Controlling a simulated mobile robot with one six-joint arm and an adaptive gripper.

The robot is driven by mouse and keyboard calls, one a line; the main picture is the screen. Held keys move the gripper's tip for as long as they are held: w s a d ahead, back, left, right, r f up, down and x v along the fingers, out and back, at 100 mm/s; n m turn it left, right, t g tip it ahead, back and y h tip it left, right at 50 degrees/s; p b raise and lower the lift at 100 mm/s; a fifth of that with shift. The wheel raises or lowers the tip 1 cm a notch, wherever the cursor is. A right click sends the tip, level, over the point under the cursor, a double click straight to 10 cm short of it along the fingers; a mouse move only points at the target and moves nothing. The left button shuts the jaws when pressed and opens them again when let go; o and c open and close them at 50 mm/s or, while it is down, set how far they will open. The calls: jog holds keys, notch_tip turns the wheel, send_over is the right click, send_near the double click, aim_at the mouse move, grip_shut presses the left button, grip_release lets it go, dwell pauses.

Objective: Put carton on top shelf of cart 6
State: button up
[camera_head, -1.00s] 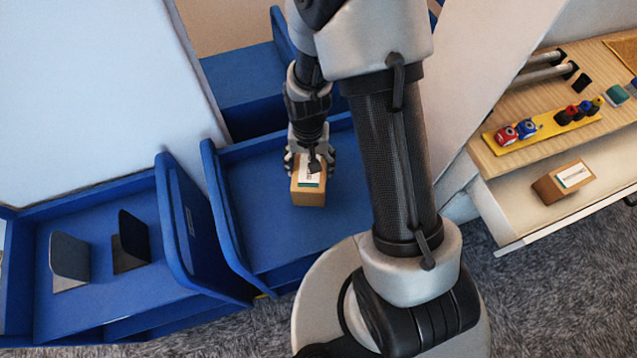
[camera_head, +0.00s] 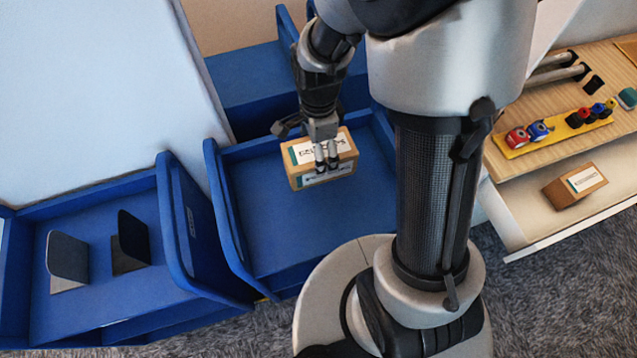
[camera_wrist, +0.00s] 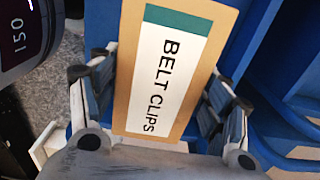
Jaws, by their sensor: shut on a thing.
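The carton (camera_head: 348,149) is a tan box with a white label and a teal stripe. My gripper (camera_head: 327,163) is shut on it and holds it over the blue top shelf of a cart (camera_head: 300,235). In the wrist view the carton (camera_wrist: 205,22) lies between both fingers, and its label reads "BELT CLIPS". The head view does not clearly show whether the carton's underside touches the shelf. No cart number is readable.
A neighbouring blue cart (camera_head: 75,315) at the left holds two dark bookend-like plates (camera_head: 131,242). At the right, a wooden bench (camera_head: 540,105) carries a yellow strip of small parts (camera_head: 550,132). Another tan carton (camera_head: 575,186) lies on the lower white surface. The cart shelf's front is bare.

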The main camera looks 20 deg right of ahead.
notch_tip(320, 180, down, 14)
jog(key=b, duration=0.4)
jog(key=shift+f, duration=0.1)
jog(key=shift+f+b, duration=0.2)
jog(key=shift+b, duration=0.2)
jog(key=o, duration=1.4)
